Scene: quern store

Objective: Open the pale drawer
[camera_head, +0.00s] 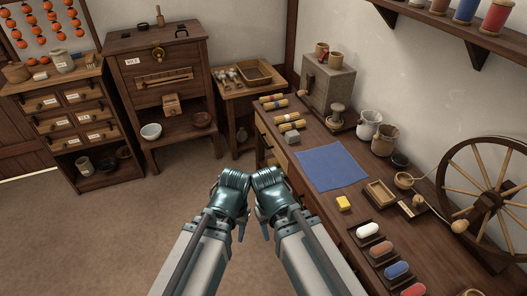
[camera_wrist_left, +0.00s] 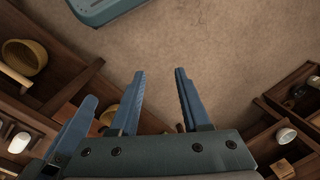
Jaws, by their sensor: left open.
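A pale drawer front (camera_head: 272,150) shows on the left side of the long workbench (camera_head: 330,205), near its far end; it looks shut, and a dark handle shows by it. My left gripper (camera_head: 240,234) is low in front of the bench, pointing down, well apart from the drawer. In the left wrist view its two blue fingers (camera_wrist_left: 160,75) are spread with nothing between them. My right gripper (camera_head: 265,232) is close beside it, also pointing down; its jaws are mostly hidden behind its own wrist. The lower part of the bench front is hidden by my arms.
A spinning wheel (camera_head: 490,205) is at right. A cabinet with several small drawers (camera_head: 62,120) is at left. The floor (camera_head: 110,235) left of my arms is clear.

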